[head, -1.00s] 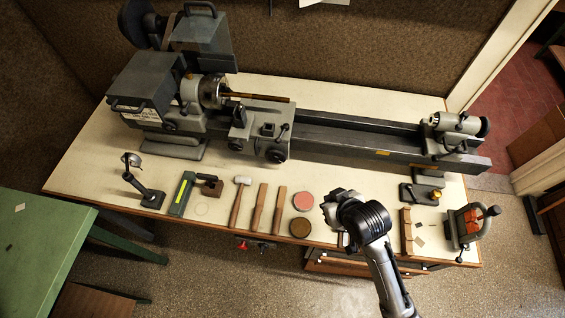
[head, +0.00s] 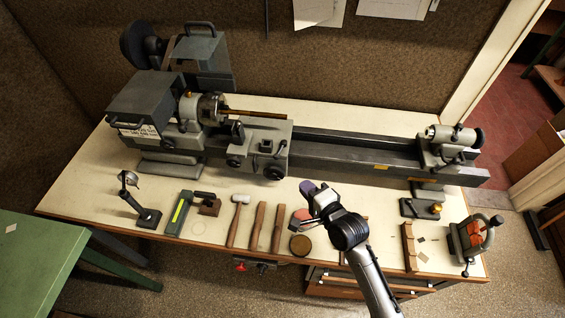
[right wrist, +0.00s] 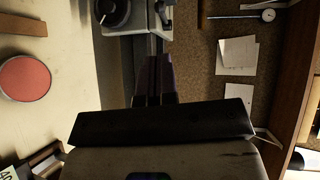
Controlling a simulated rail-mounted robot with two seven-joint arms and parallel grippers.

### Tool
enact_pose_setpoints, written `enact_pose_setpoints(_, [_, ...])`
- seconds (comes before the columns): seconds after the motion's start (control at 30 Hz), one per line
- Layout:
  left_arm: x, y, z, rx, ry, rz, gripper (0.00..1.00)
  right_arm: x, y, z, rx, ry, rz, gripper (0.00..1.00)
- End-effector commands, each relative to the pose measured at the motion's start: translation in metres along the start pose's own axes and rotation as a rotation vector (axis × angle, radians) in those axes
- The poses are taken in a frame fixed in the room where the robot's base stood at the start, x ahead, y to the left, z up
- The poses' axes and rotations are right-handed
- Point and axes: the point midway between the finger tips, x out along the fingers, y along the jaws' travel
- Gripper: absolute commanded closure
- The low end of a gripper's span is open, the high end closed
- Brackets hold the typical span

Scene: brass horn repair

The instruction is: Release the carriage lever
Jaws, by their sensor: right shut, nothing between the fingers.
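The lathe carriage (head: 250,133) sits on the bed near the chuck, with dark handwheels on its front. A short lever (head: 282,148) stands at its right end. In the right wrist view the carriage (right wrist: 143,22) is at the top, with a handwheel (right wrist: 112,10) at its left and a small lever (right wrist: 164,12) at its right. My right gripper (head: 308,188) is shut and empty, in front of and to the right of the carriage, apart from the lever. Its dark fingers (right wrist: 154,78) point towards the carriage in the wrist view. My left gripper is out of view.
A mallet (head: 238,220), wooden strips (head: 258,227), a brown disc (head: 300,244) and a red disc (right wrist: 27,79) lie along the bench front. The tailstock (head: 447,147) is at the right end of the bed (head: 350,152). A small vise (head: 471,238) stands front right.

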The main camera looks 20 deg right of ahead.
Motion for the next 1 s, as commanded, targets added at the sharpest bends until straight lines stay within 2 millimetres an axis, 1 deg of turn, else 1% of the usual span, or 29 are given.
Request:
enact_pose_setpoints(0.4, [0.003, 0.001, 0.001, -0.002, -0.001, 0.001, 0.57, 0.077, -0.001, 0.000, -0.004, 0.000, 0.000, 1.00])
enact_pose_setpoints(0.6, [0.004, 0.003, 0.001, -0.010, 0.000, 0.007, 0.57, 0.106, -0.001, 0.000, -0.004, 0.000, -0.001, 1.00])
enact_pose_setpoints(0.8, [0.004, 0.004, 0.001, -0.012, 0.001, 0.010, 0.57, 0.121, 0.000, 0.000, -0.004, 0.000, 0.000, 1.00])
enact_pose_setpoints(1.0, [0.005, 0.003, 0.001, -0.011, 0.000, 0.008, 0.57, 0.127, -0.001, 0.000, -0.004, 0.000, 0.000, 1.00])
